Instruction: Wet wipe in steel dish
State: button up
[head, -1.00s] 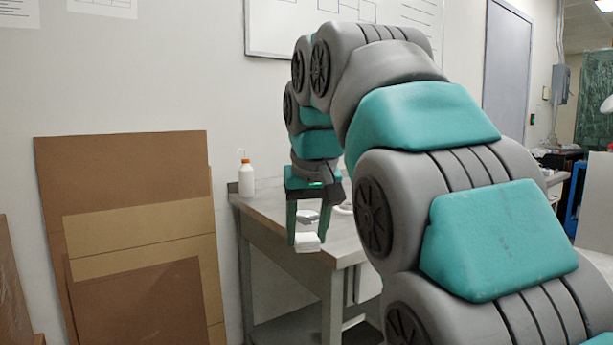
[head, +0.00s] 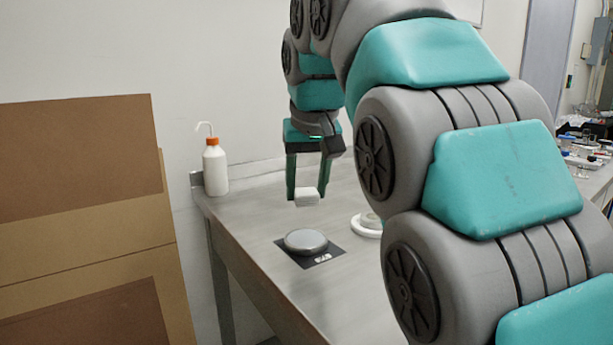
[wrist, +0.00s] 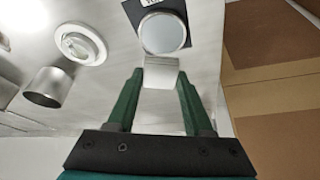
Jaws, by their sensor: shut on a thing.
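My gripper (head: 306,196) is shut on a white wipe (head: 307,198), a small block-like piece held between the fingertips above the table. The wipe also shows between the fingers in the wrist view (wrist: 161,73). The round steel dish (head: 306,241) sits on a dark square mat with a white label on the table, nearer the camera and below the gripper. In the wrist view the dish (wrist: 163,33) is just beyond the wipe, and the wipe overlaps its edge in the picture. The two are apart in the head view.
The metal table (head: 250,215) carries an orange-capped wash bottle (head: 215,167) at its back left corner. A white ring-shaped item (head: 368,226) is right of the dish, partly behind my arm. A steel cylinder (wrist: 48,87) shows in the wrist view. Cardboard sheets (head: 85,200) lean left.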

aim_at(307, 202)
jog(key=shift+s+f, duration=0.1)
jog(key=shift+f, duration=0.25)
jog(key=shift+f+b, duration=0.8)
jog(key=shift+f, duration=1.8)
jog(key=shift+f, duration=0.6)
jog(key=shift+r, duration=0.15)
jog(key=shift+r+p, duration=0.6)
jog(key=shift+r, duration=2.8)
jog(key=shift+s, duration=0.1)
